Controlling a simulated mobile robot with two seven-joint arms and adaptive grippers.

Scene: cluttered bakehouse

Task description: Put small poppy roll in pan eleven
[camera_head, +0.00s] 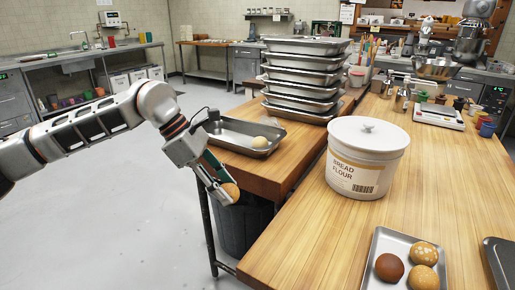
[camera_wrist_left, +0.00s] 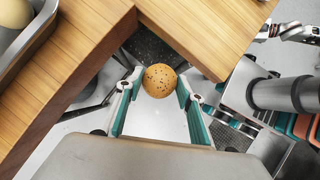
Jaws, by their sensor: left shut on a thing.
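A small round golden-brown roll with dark specks (camera_wrist_left: 160,80) is held between the fingertips of my left gripper (camera_wrist_left: 159,90). In the head view the roll (camera_head: 231,192) shows at the tip of my left gripper (camera_head: 219,189), just off the left edge of the wooden table and above a dark bin. A metal pan (camera_head: 225,139) with one pale roll (camera_head: 259,142) lies on the table behind the gripper. No pan number is readable. My right gripper is outside the head view; a pale arm part (camera_wrist_left: 290,32) at the left wrist view's upper right may belong to it.
A tall stack of metal pans (camera_head: 303,78) stands behind the pan. A white bread flour tub (camera_head: 366,160) stands to the right. A tray (camera_head: 381,245) with a dark roll (camera_head: 389,267) and two spotted rolls is at the front. The dark bin (camera_head: 243,226) stands below the table edge.

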